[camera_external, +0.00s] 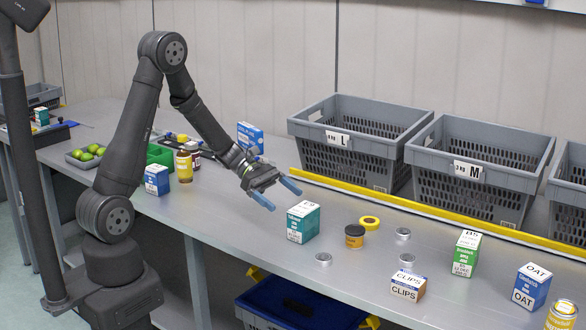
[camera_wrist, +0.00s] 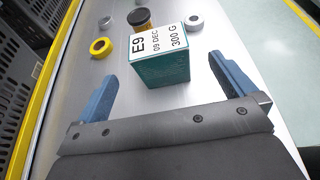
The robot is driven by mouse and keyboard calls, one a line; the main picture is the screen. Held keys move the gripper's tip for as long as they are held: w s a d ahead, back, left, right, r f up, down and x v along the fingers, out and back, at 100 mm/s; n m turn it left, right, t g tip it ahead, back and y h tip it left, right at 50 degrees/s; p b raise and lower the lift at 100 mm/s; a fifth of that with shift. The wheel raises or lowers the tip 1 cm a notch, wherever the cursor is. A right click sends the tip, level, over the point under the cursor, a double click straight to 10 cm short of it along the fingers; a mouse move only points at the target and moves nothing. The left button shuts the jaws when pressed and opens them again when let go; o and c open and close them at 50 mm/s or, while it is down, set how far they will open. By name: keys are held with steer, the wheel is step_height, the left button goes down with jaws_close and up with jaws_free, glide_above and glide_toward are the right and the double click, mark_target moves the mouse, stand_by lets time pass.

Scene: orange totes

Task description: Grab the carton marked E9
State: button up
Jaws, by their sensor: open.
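The carton marked E9 (camera_external: 303,222) is a teal box with a white top, standing upright on the grey bench. In the wrist view the E9 carton (camera_wrist: 160,60) shows its printed label, reading E9, 09 DEC, 300 G. My gripper (camera_external: 277,196) is open and empty, just left of the carton and a little above the bench in the external view. In the wrist view its two blue fingers (camera_wrist: 164,90) are spread, with the carton ahead, between their lines. I see no contact with the carton.
A CLIPS box (camera_external: 407,286) and a green box (camera_external: 466,254) are farther right. Grey crates L (camera_external: 339,138) and M (camera_external: 467,169) stand behind a yellow strip (camera_external: 420,209).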

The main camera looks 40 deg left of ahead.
mark_target(304, 215)
steer(key=x, duration=0.8)
steer(key=shift+d+f, duration=0.25)
steer(key=shift+f, duration=0.05)
steer(key=shift+c, duration=0.4)
steer(key=c, duration=1.1)
